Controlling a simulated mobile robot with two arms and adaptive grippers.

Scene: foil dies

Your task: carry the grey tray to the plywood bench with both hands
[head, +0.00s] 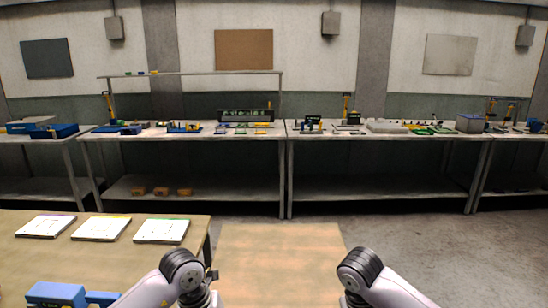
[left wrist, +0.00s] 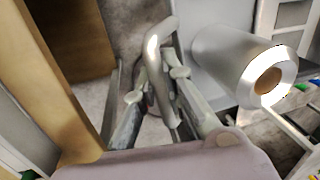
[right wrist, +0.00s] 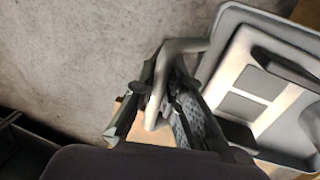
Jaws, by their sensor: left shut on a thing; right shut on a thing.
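The grey tray shows in the right wrist view (right wrist: 281,148) and partly in the left wrist view (left wrist: 203,88); it is out of sight in the head view. My left gripper (left wrist: 160,85) is shut on a bent bar handle at one end of the tray. My right gripper (right wrist: 172,82) is shut on the matching handle at the other end. A shiny silver roll (left wrist: 228,62) and a pale flat piece with dark parts (right wrist: 248,85) are at the tray. The plywood bench (head: 60,262) stands at lower left in the head view.
Three white flat packs, including one (head: 162,231), lie along the bench's far edge. A blue device (head: 57,294) sits on its near part. Long grey workbenches (head: 185,135) with tools line the back wall. Open floor (head: 400,240) lies right of the bench, with a tan patch (head: 275,255).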

